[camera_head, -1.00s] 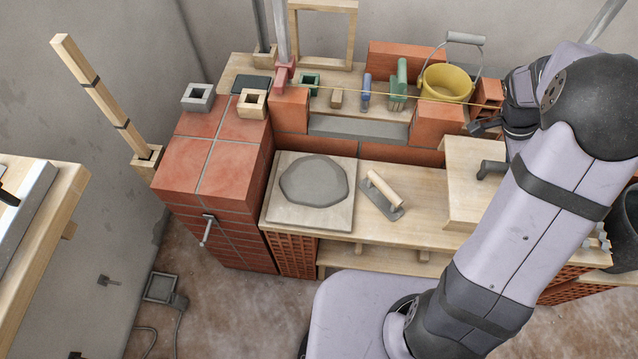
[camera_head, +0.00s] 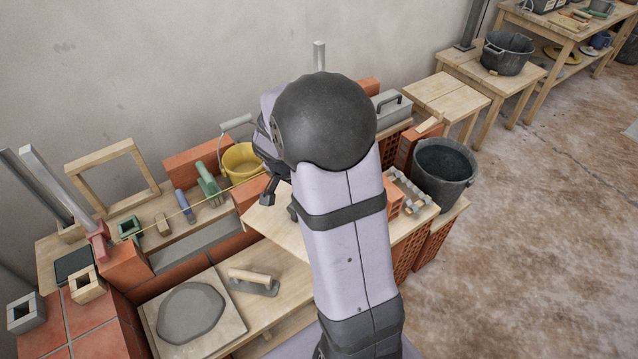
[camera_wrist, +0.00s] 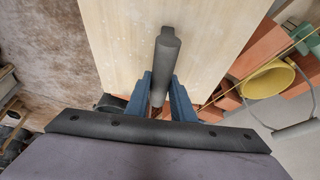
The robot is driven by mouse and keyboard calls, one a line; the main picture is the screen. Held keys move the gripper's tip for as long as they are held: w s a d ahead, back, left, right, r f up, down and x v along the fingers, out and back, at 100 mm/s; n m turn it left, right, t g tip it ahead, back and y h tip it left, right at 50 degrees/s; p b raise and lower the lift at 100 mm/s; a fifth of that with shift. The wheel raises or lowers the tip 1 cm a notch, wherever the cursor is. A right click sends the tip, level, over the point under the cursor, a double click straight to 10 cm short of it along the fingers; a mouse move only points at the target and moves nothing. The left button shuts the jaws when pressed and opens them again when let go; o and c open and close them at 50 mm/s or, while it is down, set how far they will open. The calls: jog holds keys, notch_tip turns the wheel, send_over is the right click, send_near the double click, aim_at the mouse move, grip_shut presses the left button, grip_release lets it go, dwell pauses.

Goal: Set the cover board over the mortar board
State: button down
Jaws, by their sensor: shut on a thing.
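The cover board (camera_head: 268,222) is a pale square wooden board with a dark bar handle. In the head view my arm hides much of it. In the wrist view the board (camera_wrist: 125,40) fills the upper middle, and my gripper (camera_wrist: 161,88) is shut on its handle (camera_wrist: 166,55), between blue fingers. I cannot tell whether the board touches the bench. The mortar board (camera_head: 228,333) is a pale square at the lower left of the head view, with a flat grey mortar patch (camera_head: 191,312) on it. It lies uncovered, left of the cover board.
A trowel with a wooden handle (camera_head: 254,279) lies between the two boards. Behind are a low brick wall, a taut yellow string, a green-handled tool (camera_head: 208,184) and a yellow bucket (camera_head: 242,160). A black bucket (camera_head: 443,172) stands at the right.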

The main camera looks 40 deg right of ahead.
jog(key=shift+n+t, duration=0.3)
jog(key=shift+n, duration=0.5)
jog(key=a+r+p, duration=0.2)
jog(key=r, duration=0.1)
jog(key=shift+s+a+r, duration=0.1)
jog(key=shift+a+r, duration=0.15)
jog(key=w+a+n+t+y+b, duration=0.3)
jog(key=a+n, duration=1)
jog(key=a, duration=1.5)
jog(key=s+a+f+y+b, duration=0.1)
jog(key=s+a+f+b, duration=0.1)
jog(key=a+f+b, duration=0.6)
jog(key=shift+a+f+m+g+b, duration=0.35)
jog(key=shift+f+b, duration=1.1)
jog(key=shift+b, duration=1.1)
notch_tip(320, 180, down, 6)
jog(key=b, duration=0.5)
jog(key=shift+b, duration=0.3)
jog(key=shift+f+b, duration=0.4)
jog(key=shift+b, duration=0.05)
jog(key=shift+f, duration=0.2)
